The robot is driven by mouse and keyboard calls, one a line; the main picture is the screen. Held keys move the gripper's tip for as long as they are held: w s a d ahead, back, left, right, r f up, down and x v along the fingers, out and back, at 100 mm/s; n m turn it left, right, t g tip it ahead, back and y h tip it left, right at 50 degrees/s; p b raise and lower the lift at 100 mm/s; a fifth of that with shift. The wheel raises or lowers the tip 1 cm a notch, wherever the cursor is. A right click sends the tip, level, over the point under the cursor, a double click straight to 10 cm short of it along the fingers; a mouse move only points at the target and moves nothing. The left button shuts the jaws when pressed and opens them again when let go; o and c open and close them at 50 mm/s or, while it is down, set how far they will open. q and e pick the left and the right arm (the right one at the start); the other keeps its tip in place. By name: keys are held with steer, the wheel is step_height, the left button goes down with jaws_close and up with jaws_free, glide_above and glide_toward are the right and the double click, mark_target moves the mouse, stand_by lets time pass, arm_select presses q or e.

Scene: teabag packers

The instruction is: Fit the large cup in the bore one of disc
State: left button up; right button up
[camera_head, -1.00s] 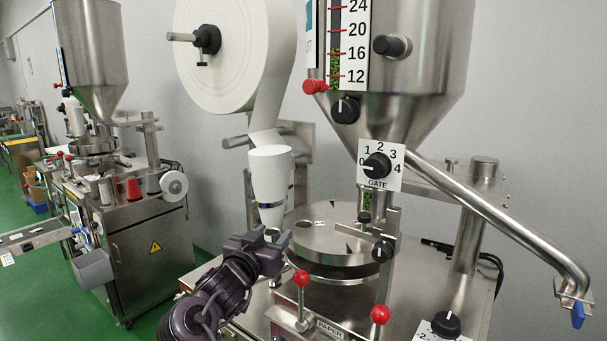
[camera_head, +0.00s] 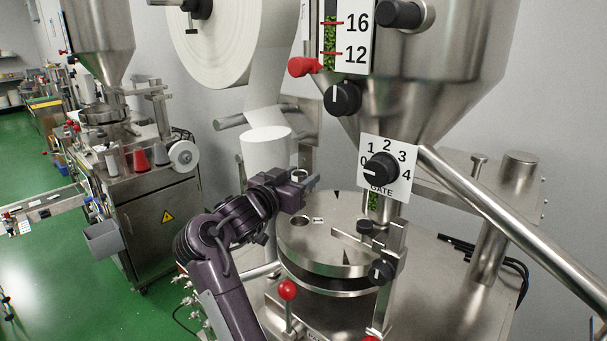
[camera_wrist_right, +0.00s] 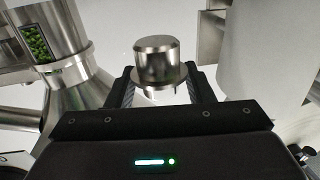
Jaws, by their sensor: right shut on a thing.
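My right gripper (camera_head: 304,182) is shut on a metal cup (camera_wrist_right: 157,62) with a wide rim. In the right wrist view the cup sits between the two fingers. In the head view only a small part of the cup (camera_head: 299,174) shows behind the fingers. The steel disc (camera_head: 305,242) lies below and slightly right of the gripper. A dark round bore (camera_head: 300,221) is open near its left edge, beside a small label too small to read. The held cup is above the disc and apart from it. My left gripper is not in view.
The gate hopper (camera_head: 420,85) and its dosing tube (camera_head: 375,207) stand over the disc's right side. A white cylinder (camera_head: 266,150) and paper roll (camera_head: 215,45) stand behind the gripper. A red-knobbed lever (camera_head: 288,290) rises in front of the disc.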

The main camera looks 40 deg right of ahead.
steer(key=shift+a+r, duration=0.1)
steer(key=shift+a, duration=0.1)
steer(key=shift+d+p, duration=0.1)
steer(key=shift+p, duration=0.2)
step_height(320, 180, down, 2)
steer(key=shift+f+b, duration=0.1)
steer(key=shift+b, duration=0.7)
steer(key=shift+f+b, duration=1.05)
steer(key=shift+f, duration=0.75)
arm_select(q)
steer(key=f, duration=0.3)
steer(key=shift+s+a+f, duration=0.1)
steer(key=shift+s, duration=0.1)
arm_select(e)
steer(key=shift+f, duration=0.1)
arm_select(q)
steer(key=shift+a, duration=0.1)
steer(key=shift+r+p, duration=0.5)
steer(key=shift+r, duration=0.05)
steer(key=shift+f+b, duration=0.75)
arm_select(e)
steer(key=shift+f, duration=1.35)
